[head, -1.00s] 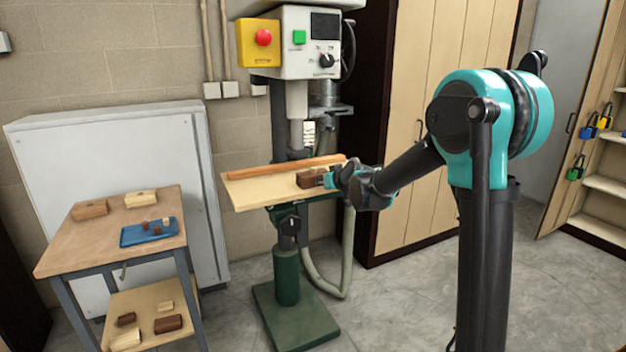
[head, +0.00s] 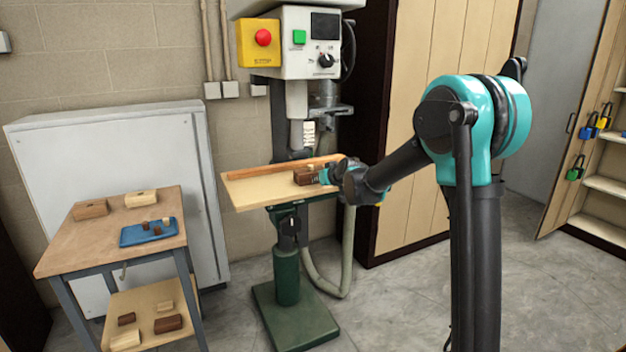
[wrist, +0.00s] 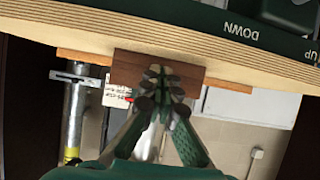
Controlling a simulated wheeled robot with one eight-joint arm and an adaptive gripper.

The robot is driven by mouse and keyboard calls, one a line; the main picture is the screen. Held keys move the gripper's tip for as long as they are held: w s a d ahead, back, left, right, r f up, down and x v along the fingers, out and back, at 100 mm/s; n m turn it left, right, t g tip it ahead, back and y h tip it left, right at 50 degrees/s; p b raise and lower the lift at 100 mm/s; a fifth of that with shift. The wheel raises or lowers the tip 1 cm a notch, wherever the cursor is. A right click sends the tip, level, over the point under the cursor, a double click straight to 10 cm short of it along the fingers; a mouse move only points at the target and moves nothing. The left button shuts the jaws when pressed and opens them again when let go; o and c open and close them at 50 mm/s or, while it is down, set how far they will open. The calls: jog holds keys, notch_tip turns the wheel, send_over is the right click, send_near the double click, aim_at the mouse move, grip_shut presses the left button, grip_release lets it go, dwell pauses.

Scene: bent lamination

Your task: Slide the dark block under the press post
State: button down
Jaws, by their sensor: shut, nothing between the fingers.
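The dark brown block (head: 305,177) lies on the pale wooden press table (head: 262,190), towards its right half and in front of the wooden fence. The press post (head: 297,134) hangs above the table; in the head view the block shows below it, slightly to the right. I cannot tell if the block is directly under it. My gripper (head: 324,177) is at the block's right side, fingers shut and empty. In the wrist view the shut fingertips (wrist: 165,75) overlap the block (wrist: 125,68) and appear to be against it.
A wooden fence (head: 262,171) runs along the back of the table. The control box (head: 310,42) is above. A side bench (head: 95,225) with blocks and a blue tray (head: 148,232) stands at left. The table's left part is clear.

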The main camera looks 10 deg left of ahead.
jog(key=shift+w+a, duration=0.95)
jog(key=shift+w, duration=0.5)
jog(key=shift+w+a, duration=1)
jog(key=shift+w, duration=0.4)
jog(key=shift+w+a, duration=0.95)
jog(key=shift+w, duration=0.5)
jog(key=shift+s+d+r, duration=0.15)
jog(key=shift+s+d, duration=0.7)
jog(key=shift+s, duration=0.4)
jog(key=shift+s+d+r, duration=0.2)
jog(key=shift+s+d, duration=0.65)
jog(key=shift+s, duration=0.4)
jog(key=shift+s+d+r, duration=0.15)
jog(key=shift+s+d, duration=0.7)
jog(key=shift+s, duration=0.4)
